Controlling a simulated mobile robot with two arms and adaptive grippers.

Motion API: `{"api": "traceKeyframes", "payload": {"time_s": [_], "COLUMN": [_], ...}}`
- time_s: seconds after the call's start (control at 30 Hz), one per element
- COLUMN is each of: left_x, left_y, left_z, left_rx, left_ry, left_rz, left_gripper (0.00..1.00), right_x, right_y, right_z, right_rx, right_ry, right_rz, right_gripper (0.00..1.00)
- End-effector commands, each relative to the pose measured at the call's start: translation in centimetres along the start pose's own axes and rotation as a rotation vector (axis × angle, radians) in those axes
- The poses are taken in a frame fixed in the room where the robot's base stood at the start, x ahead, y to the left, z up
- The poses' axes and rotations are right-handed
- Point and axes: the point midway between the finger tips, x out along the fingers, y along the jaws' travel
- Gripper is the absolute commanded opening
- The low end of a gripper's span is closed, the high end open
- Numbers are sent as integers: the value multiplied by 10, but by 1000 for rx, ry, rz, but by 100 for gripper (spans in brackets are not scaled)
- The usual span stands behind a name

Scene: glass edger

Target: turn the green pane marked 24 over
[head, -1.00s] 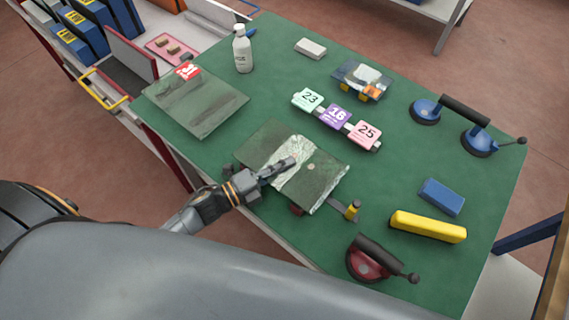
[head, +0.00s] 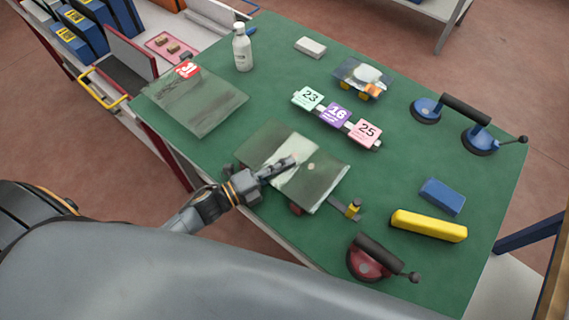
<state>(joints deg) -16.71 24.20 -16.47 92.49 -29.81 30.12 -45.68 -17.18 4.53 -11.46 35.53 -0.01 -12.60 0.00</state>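A green glass pane (head: 328,180) lies near the table's front edge, with a pale glare band across its middle and a small light spot on it. No number 24 can be read on it. My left gripper (head: 290,163) reaches over this pane from its front left edge, fingers along its surface. I cannot tell whether the fingers touch the glass or are parted. A second greenish pane (head: 200,108) lies at the back left with a red label (head: 187,69), whose text is unclear. My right gripper is out of view.
Number tags 23 (head: 308,97), 16 or 18 (head: 337,115) and 25 (head: 367,132) stand behind the pane. A red suction cup (head: 365,264), yellow bar (head: 428,225), blue block (head: 442,196), blue double suction lifter (head: 465,110) and white bottle (head: 242,48) stand around.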

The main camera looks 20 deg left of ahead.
Motion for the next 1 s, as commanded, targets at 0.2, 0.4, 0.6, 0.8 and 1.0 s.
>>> {"api": "traceKeyframes", "payload": {"time_s": [0.2,0.4,0.6,0.8,1.0], "left_x": [1,1,0,-4,-30], "left_y": [2,2,3,6,6], "left_z": [0,0,0,0,0], "left_rx": [1,1,0,-2,-3], "left_ry": [1,1,0,-1,-1], "left_rz": [-6,-5,-2,4,6], "left_gripper": [0,27,32,32,32], "right_x": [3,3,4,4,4], "right_y": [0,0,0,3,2], "right_z": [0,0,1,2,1], "right_rx": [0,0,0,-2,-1], "right_ry": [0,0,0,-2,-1], "right_rz": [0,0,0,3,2], "right_gripper": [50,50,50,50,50]}}
